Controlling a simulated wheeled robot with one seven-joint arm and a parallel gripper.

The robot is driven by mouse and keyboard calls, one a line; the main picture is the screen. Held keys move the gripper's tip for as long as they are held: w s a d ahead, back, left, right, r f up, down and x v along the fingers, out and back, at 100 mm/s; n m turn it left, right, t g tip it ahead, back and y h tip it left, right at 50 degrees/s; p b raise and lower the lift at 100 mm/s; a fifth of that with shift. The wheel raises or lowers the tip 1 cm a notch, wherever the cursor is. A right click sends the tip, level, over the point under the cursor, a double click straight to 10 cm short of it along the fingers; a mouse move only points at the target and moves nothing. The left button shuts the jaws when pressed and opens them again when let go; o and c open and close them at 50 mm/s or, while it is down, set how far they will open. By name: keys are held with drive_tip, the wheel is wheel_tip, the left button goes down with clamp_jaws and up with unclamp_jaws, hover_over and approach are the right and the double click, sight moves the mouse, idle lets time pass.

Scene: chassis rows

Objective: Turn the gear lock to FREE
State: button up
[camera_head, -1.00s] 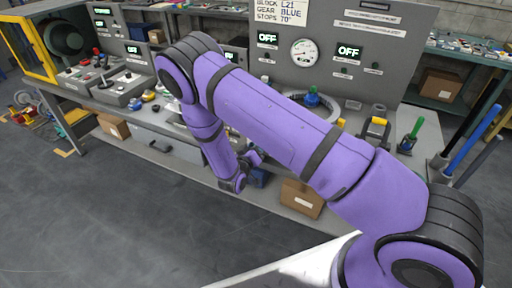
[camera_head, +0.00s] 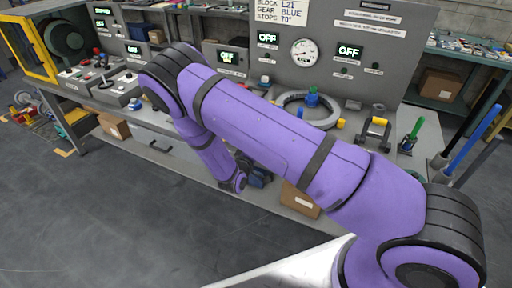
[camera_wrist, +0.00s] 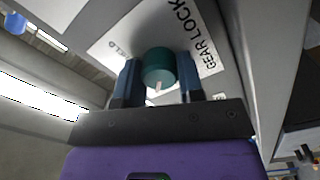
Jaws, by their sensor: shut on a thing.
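The gear lock knob (camera_wrist: 159,62) is a round teal knob in the wrist view, with a pale pointer mark on its near side. It sits on a white label plate (camera_wrist: 205,62) that reads GEAR LOCK on the right and HELD on the left. No FREE mark can be read; the near part of the plate is hidden by my gripper. My gripper (camera_wrist: 160,78) has its two dark blue fingers on either side of the knob, shut on it. In the head view my gripper (camera_head: 256,176) is at the bench's front edge, and the knob cannot be seen there.
The bench carries a grey ring with a blue knob (camera_head: 312,97), a dial gauge (camera_head: 304,51) and panels with OFF displays (camera_head: 349,51). A cardboard box (camera_head: 300,200) sits under the bench. The floor in front is clear.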

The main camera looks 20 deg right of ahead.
drive_tip(key=shift+f, duration=0.1)
drive_tip(key=o, duration=0.9)
drive_tip(key=shift+o, duration=0.2)
drive_tip(key=shift+a, duration=0.1)
drive_tip(key=v, duration=1)
drive_tip(key=shift+s+a, duration=0.2)
drive_tip(key=shift+s, duration=0.15)
